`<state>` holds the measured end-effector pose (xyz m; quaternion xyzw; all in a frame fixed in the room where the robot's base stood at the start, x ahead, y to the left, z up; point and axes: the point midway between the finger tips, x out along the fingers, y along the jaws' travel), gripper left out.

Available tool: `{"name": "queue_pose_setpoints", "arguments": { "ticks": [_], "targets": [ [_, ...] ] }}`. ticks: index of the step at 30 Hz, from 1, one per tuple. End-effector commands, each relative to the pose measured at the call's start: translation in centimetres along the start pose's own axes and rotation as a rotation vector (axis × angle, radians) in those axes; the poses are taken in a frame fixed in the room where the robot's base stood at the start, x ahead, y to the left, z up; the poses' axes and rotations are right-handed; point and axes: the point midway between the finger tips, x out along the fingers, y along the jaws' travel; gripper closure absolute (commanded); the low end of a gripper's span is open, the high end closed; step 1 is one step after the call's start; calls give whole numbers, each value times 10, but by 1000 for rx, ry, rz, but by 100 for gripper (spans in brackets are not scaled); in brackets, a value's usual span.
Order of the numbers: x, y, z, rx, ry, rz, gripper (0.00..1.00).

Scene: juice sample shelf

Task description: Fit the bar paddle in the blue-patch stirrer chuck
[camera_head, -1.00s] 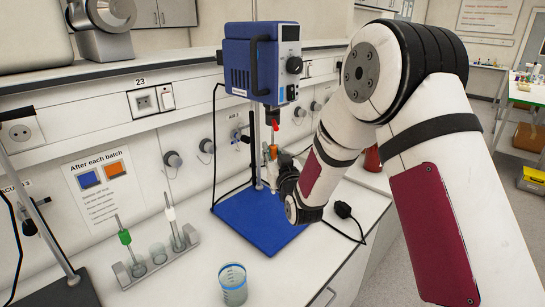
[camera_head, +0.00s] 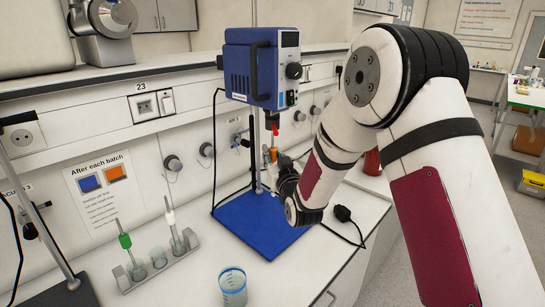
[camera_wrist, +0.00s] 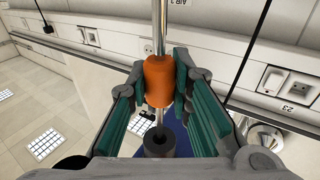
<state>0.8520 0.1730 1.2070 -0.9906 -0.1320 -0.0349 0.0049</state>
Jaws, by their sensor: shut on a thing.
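The blue stirrer (camera_head: 262,65) hangs on a stand over a blue base plate (camera_head: 250,222). My gripper (camera_head: 275,165) is below the stirrer head, partly hidden by my arm. In the wrist view my gripper (camera_wrist: 162,100) is shut on the paddle's orange collar (camera_wrist: 158,80), between teal pads. The paddle's metal shaft (camera_wrist: 159,25) runs through the collar. One end points at the dark, hollow-ended chuck (camera_wrist: 159,145); I cannot tell whether it is inside. The bar end is not clearly visible.
A rack (camera_head: 162,268) with green-collared and white-collared paddles stands on the bench at left. A blue-rimmed beaker (camera_head: 232,288) stands at the front. A black cable with a plug (camera_head: 342,213) lies right of the base. A red vessel (camera_head: 372,162) stands behind my arm.

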Motion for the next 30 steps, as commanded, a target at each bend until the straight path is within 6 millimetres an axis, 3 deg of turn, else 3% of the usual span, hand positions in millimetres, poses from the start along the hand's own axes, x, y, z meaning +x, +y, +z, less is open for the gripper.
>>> {"name": "queue_pose_setpoints", "arguments": {
  "ticks": [30],
  "targets": [
    [1,0,-18,0,1,0,100]
  ]
}}
